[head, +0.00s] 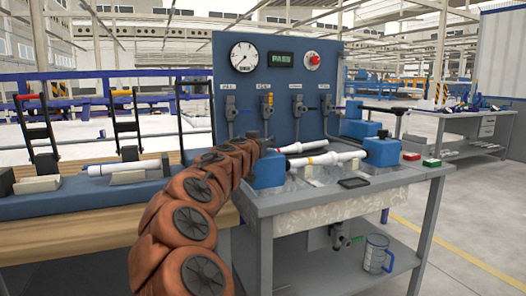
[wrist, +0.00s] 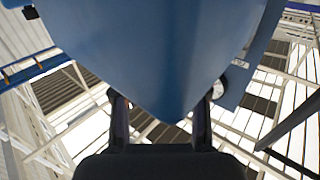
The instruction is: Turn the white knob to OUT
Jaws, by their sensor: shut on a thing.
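My gripper (wrist: 160,104) points upward in the wrist view, with one dark finger on each side of a large smooth blue part (wrist: 165,50). The fingers are shut on this blue part, and its narrowing lower end lies between them. In the head view my orange-brown arm reaches to the blue block (head: 268,170) at the left of the bench, and its end is mostly hidden there. I cannot make out a white knob or an OUT mark in either view.
A blue panel (head: 305,75) carries a gauge (head: 243,57), a PASS display (head: 282,59), a red button (head: 312,61) and several labelled valves. A white pipe (head: 325,160) lies between the blue blocks on the grey bench (head: 350,195). A wooden bench with clamps stands left.

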